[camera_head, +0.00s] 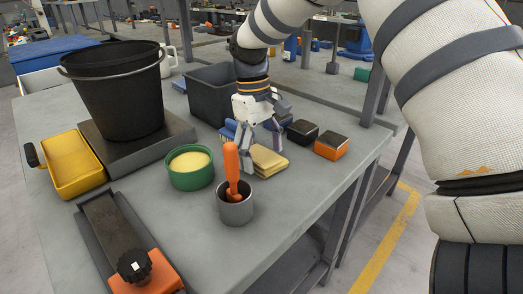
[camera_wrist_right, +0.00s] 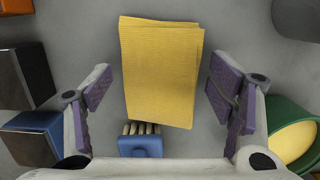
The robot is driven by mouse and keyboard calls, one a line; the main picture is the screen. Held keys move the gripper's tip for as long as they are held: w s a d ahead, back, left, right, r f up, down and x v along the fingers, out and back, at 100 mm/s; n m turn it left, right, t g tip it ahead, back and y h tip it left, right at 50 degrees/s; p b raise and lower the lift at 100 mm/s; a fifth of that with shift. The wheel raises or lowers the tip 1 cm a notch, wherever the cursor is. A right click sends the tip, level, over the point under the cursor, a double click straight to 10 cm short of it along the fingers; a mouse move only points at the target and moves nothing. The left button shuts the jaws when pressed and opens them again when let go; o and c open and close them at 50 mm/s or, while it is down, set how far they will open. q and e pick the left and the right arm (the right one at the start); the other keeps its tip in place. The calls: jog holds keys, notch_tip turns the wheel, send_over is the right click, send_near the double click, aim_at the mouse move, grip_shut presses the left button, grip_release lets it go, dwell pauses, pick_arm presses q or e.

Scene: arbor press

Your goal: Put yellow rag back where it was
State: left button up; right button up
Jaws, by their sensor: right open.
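The yellow rag (camera_head: 268,161) lies folded flat on the grey table, beside the metal cup with the orange-handled tool. In the right wrist view the rag (camera_wrist_right: 160,70) shows nearly whole, between and beyond the fingers. My right gripper (camera_head: 261,147) is over the rag, pointing down. In the wrist view the right gripper (camera_wrist_right: 160,97) has its purple-padded fingers wide apart, one on each side of the rag, with nothing held. Part of the rag is hidden behind the fingers in the head view. My left gripper is not in view.
A metal cup (camera_head: 236,212), a green tub (camera_head: 189,178), a dark bin (camera_head: 207,90) and two small blocks, one black (camera_head: 302,132) and one orange-based (camera_head: 331,147), stand close around. A blue brush (camera_wrist_right: 140,145) lies just below the rag. A black bucket (camera_head: 118,95) stands at the left.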

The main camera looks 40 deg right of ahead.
aim_at(256, 153)
notch_tip(256, 153, up, 12)
jog(key=w, duration=0.1)
jog(key=shift+w+b, duration=0.35)
jog(key=shift+w, duration=0.05)
jog(key=shift+a, duration=0.1)
